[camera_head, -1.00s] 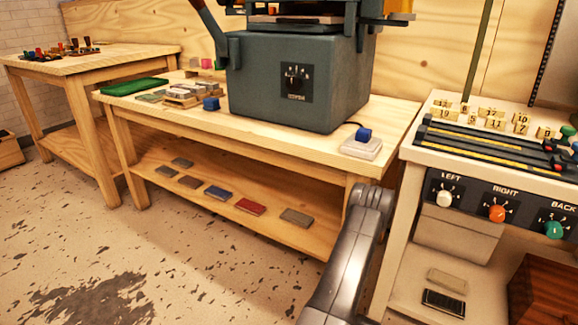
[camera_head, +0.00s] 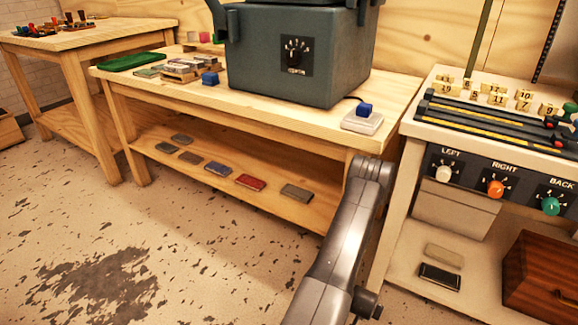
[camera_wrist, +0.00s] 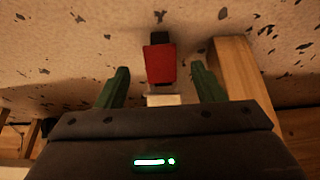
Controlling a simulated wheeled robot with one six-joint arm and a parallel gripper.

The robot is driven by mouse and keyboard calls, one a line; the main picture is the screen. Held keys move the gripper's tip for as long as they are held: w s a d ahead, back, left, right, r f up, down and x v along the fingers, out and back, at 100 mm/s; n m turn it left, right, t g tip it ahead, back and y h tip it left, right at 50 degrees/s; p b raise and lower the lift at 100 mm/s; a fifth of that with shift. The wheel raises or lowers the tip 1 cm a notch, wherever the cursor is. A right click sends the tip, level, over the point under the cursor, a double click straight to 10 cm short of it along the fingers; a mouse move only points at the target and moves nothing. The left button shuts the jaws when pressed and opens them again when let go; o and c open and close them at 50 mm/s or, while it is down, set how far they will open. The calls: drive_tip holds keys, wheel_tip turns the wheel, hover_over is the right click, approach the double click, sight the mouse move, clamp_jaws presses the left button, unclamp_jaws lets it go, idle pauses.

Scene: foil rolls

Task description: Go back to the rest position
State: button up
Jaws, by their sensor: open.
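My gripper (camera_wrist: 160,68) shows in the wrist view as two green fingers standing apart on a dark body with a lit green strip. A red block-like thing (camera_wrist: 160,62) with a black end and a pale base shows between the fingers, without visible contact with either. I cannot tell what it is or how far off it lies. In the head view only my grey arm link shows at the lower middle; my gripper is out of that picture.
A wooden bench (camera_head: 235,115) carries a large grey-green machine (camera_head: 292,55) and a blue button on a pale pad (camera_head: 361,120). A white cabinet with dials (camera_head: 496,188) stands at right. Speckled floor (camera_head: 200,255) is open at left. A wooden post (camera_wrist: 240,75) is beside the right finger.

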drive_tip(key=b+x, duration=0.1)
drive_tip(key=x, duration=0.3)
drive_tip(key=shift+w+d, duration=0.1)
drive_tip(key=shift+w, duration=0.05)
drive_tip(key=shift+r+g+y, duration=0.5)
drive_tip(key=shift+g, duration=0.5)
drive_tip(key=shift+w+r+g+y, duration=0.1)
drive_tip(key=shift+r+g+y, duration=0.15)
drive_tip(key=shift+g+y, duration=0.3)
drive_tip(key=shift+d+r+g, duration=0.25)
drive_tip(key=shift+g, duration=0.3)
drive_tip(key=shift+w+r+g+y, duration=0.1)
drive_tip(key=shift+r+g+y, duration=0.05)
drive_tip(key=shift+g+y, duration=0.2)
wheel_tip(320, 180, up, 12)
drive_tip(key=p, duration=0.4)
drive_tip(key=shift+p, duration=0.3)
drive_tip(key=shift+a+r, duration=0.15)
